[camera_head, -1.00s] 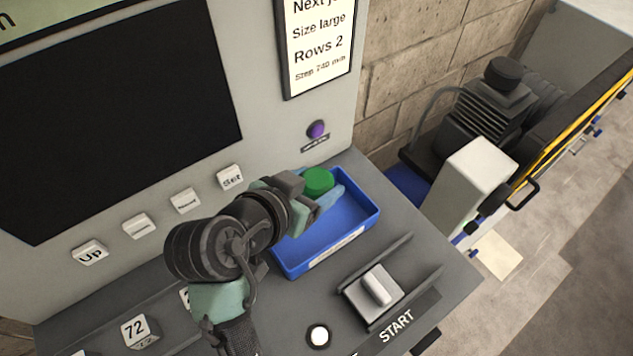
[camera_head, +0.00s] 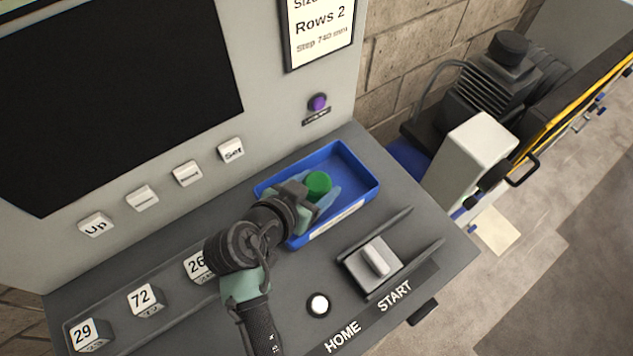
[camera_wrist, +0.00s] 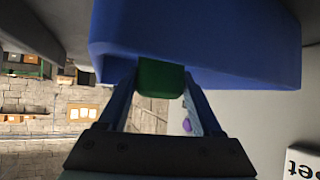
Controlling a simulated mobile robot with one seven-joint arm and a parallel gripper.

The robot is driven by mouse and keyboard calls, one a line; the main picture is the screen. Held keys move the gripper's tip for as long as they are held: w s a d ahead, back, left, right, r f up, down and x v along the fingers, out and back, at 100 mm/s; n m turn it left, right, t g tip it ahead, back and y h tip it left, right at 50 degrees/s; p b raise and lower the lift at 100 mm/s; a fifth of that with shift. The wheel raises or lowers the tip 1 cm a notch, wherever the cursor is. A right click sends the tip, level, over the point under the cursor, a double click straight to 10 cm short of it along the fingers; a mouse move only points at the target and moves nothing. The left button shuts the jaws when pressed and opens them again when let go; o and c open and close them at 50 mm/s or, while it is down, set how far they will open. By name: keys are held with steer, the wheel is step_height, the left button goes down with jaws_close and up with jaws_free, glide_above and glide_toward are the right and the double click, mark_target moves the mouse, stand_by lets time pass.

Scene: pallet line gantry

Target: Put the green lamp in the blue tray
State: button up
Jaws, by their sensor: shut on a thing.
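The green lamp (camera_head: 318,185) is a small round green piece between the fingers of my gripper (camera_head: 322,197). My gripper is shut on it and holds it over the blue tray (camera_head: 352,167), near the tray's middle. In the wrist view the green lamp (camera_wrist: 161,78) sits between both fingertips, with the blue tray (camera_wrist: 230,45) right beyond it. I cannot tell whether the lamp touches the tray floor. My arm hides part of the tray's left and front walls.
A lever switch (camera_head: 374,260) stands on the console in front of the tray, by START. A white button (camera_head: 318,305) and numbered cubes (camera_head: 146,299) are on the console. A purple lamp (camera_head: 317,103) is on the upright panel. A white box (camera_head: 470,160) stands beyond the right edge.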

steer(key=shift+f, duration=0.15)
steer(key=o, duration=1.4)
steer(key=shift+s+a+r, duration=0.1)
steer(key=shift+r, duration=0.2)
steer(key=b+v, duration=0.1)
steer(key=v, duration=1)
steer(key=shift+s+a+r, duration=0.15)
steer(key=shift+s+r, duration=0.1)
